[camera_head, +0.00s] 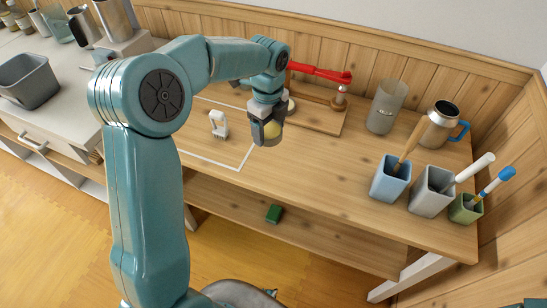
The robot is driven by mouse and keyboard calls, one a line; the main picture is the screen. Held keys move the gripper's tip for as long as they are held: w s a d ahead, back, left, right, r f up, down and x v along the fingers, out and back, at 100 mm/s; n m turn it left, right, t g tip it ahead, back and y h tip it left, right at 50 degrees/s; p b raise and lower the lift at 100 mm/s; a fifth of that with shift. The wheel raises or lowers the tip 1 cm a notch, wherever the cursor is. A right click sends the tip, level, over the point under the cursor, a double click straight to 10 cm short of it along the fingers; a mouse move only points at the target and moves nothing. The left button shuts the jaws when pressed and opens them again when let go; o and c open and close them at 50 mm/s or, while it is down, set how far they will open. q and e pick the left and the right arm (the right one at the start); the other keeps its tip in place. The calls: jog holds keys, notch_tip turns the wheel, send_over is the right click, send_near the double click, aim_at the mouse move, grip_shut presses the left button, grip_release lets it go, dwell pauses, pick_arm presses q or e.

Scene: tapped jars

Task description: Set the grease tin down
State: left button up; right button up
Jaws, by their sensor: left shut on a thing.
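The gripper points down over the wooden bench (330,185), at the right part of a white outlined area. The fingers hide part of the tin. I cannot tell whether the tin touches the bench top. My right gripper is not in view.
A small white object (218,124) stands left of the gripper. Behind it is a wooden board with a red lever (320,73). To the right are a grey cup (386,107), a mug (439,125) and blue (390,182), grey (430,197) and green (464,210) holders with tools.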

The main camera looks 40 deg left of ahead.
aim_at(270, 163)
pick_arm(q)
notch_tip(270, 163, down, 11)
jog(key=shift+f, duration=0.15)
jog(key=shift+d, duration=0.1)
jog(key=shift+f, duration=0.2)
jog(key=o, duration=1.4)
notch_tip(270, 163, up, 12)
jog(key=shift+f, duration=0.1)
jog(key=shift+s+r, duration=0.1)
jog(key=shift+r, duration=0.25)
